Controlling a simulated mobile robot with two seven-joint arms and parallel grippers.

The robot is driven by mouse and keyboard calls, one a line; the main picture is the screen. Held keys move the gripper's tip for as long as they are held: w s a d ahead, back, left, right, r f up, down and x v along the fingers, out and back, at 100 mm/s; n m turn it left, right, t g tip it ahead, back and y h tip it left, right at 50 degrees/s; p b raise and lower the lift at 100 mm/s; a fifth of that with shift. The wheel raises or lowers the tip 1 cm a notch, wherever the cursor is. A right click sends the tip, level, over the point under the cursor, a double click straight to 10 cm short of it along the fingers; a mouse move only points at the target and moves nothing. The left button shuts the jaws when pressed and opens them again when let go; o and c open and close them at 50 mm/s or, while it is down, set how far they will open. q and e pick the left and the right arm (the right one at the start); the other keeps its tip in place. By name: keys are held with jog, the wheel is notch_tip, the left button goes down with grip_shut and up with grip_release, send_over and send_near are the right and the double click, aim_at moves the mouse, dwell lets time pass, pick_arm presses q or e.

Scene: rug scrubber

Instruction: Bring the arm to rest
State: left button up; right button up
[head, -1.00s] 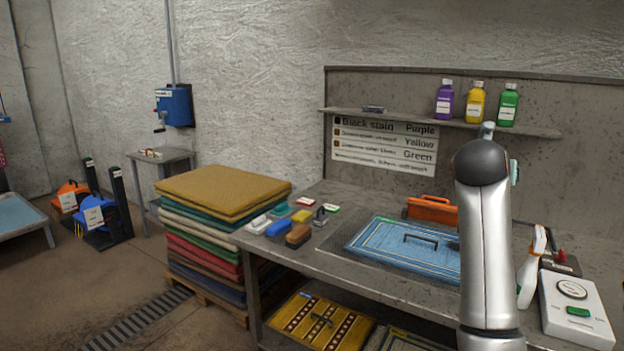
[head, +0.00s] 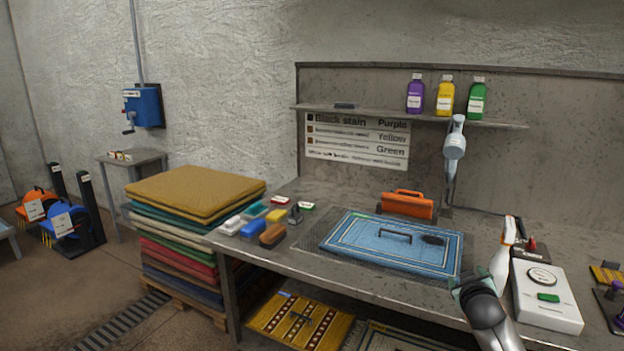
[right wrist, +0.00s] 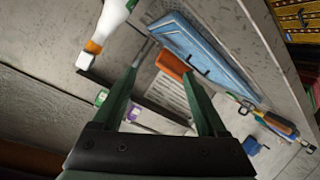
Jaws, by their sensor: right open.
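My right arm (head: 487,312) comes in at the bottom right of the head view, low in front of the bench's front edge. Its fingers cannot be made out there. In the right wrist view, my right gripper (right wrist: 166,62) has its two dark green fingers spread apart, with nothing held between them. The blue rug (head: 350,243), with a black handle and a dark stain, lies flat on the bench. It also shows beyond the fingers in the right wrist view (right wrist: 200,50). My left gripper is not in view.
An orange tool (head: 408,204) stands behind the rug. Brushes (head: 272,235) are at left. Purple, yellow and green bottles (head: 445,97) line the shelf.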

jog(key=w+a+r+t+y, duration=0.3)
jog(key=a+r+t+y, duration=0.1)
jog(key=a+r, duration=0.15)
jog(key=s+a+f+n+g+y, duration=0.1)
jog(key=s+a+f+g, duration=0.1)
jog(key=s+a+f, duration=0.55)
jog(key=s+a+f+n+g+y, duration=0.1)
jog(key=s+a+f+y, duration=0.15)
jog(key=s+f, duration=0.85)
jog(key=s+a+f+g, duration=0.1)
jog(key=s+a+f, duration=0.2)
jog(key=s, duration=0.4)
jog(key=s+a+f+m+g, duration=0.1)
jog(key=s+a+f+g, duration=0.1)
jog(key=s+f, duration=0.4)
jog(key=s+a+f+g, duration=0.1)
jog(key=s+a+f, duration=0.3)
jog(key=s, duration=0.5)
jog(key=shift+s+a+f+g+y, duration=0.2)
jog(key=shift+s+f+g+y, duration=0.1)
jog(key=shift+s+f+y, duration=0.15)
